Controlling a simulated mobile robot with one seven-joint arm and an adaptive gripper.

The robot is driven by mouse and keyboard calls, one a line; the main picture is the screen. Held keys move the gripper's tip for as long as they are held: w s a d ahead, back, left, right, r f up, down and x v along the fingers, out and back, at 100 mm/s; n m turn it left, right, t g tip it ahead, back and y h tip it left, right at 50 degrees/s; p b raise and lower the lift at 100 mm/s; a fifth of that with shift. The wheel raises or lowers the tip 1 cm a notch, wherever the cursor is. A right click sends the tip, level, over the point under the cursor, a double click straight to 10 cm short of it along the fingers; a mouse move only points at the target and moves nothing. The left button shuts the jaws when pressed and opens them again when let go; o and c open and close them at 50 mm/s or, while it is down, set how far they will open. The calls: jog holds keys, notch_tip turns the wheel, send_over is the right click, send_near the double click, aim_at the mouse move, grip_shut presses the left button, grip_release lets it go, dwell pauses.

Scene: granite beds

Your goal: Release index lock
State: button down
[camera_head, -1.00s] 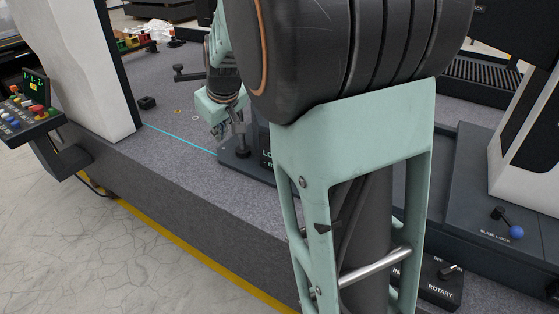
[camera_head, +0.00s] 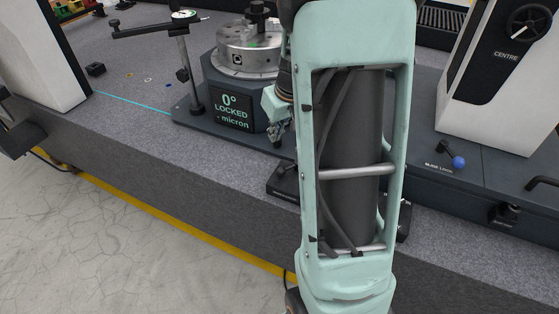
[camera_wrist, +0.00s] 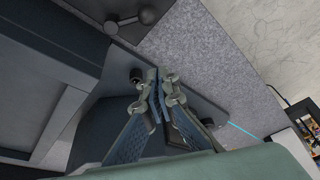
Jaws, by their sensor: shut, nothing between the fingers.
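The rotary table (camera_head: 248,52) stands on a dark base, and its display (camera_head: 231,108) reads 0° LOCKED. My gripper (camera_head: 277,138) is beside the display's right side, partly hidden by my arm. In the wrist view my gripper (camera_wrist: 158,77) is shut and empty, its fingertips together above the dark base. A dark plate with a short lever (camera_wrist: 128,20) lies beyond the fingertips, apart from them. I cannot read whether it is the index lock. In the head view a dark control plate (camera_head: 284,184) shows partly behind my arm, its label unreadable.
A dial gauge stand (camera_head: 188,65) rises left of the rotary table. A blue-knobbed slide lock lever (camera_head: 456,162) is at the right, beside a white column (camera_head: 500,80). The granite bed (camera_head: 130,135) is clear along its front left.

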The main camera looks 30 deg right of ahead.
aim_at(289, 168)
jog(key=shift+s+f+b, duration=0.15)
jog(key=shift+f+b, duration=0.35)
jog(key=shift+f, duration=2.05)
jog(key=shift+s+f+b, duration=0.1)
jog(key=shift+f+b, duration=0.35)
jog(key=shift+f, duration=2.05)
jog(key=shift+s+f+b, duration=0.1)
jog(key=shift+f+b, duration=0.05)
jog(key=shift+b, duration=0.35)
jog(key=shift+a+n, duration=0.1)
jog(key=shift+n, duration=0.2)
